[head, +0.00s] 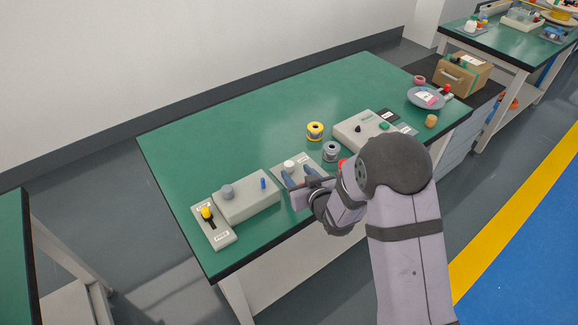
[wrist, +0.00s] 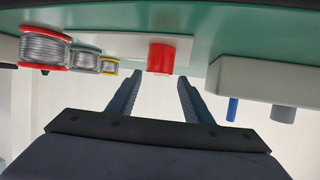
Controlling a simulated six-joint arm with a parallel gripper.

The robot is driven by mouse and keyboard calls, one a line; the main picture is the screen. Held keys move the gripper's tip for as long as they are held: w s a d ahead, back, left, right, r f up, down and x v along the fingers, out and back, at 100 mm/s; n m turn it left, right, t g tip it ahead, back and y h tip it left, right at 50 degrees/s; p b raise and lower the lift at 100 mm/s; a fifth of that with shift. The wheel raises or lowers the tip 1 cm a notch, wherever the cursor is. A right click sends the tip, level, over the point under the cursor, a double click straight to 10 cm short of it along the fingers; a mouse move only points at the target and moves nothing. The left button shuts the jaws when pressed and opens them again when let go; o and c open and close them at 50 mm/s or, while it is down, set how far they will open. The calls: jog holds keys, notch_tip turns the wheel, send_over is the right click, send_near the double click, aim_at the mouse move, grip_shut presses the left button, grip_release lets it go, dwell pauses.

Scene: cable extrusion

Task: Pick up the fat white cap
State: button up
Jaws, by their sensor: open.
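A small fat white cap (head: 289,165) stands on a pale labelled plate (head: 311,171) near the front of the green table in the head view. My gripper (head: 298,175) is open and empty, its two blue-grey fingers low and just in front of the cap. In the wrist view, the gripper (wrist: 160,78) has its fingers spread, with a red cylinder (wrist: 160,57) beyond the gap between them. I cannot make out the white cap in the wrist view.
A grey box with a blue peg (head: 263,183) and grey knob (head: 228,190) stands left of the plate. A yellow spool (head: 315,131) and a grey spool (head: 331,151) stand right of it. The table's back left is clear.

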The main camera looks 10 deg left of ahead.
aim_at(291, 169)
jog(key=shift+p+x, duration=0.5)
jog(key=shift+x, duration=1.9)
jog(key=shift+s+a+f, duration=0.1)
jog(key=shift+s+f, duration=0.05)
jog(key=shift+s, duration=0.05)
jog(key=c, duration=1.1)
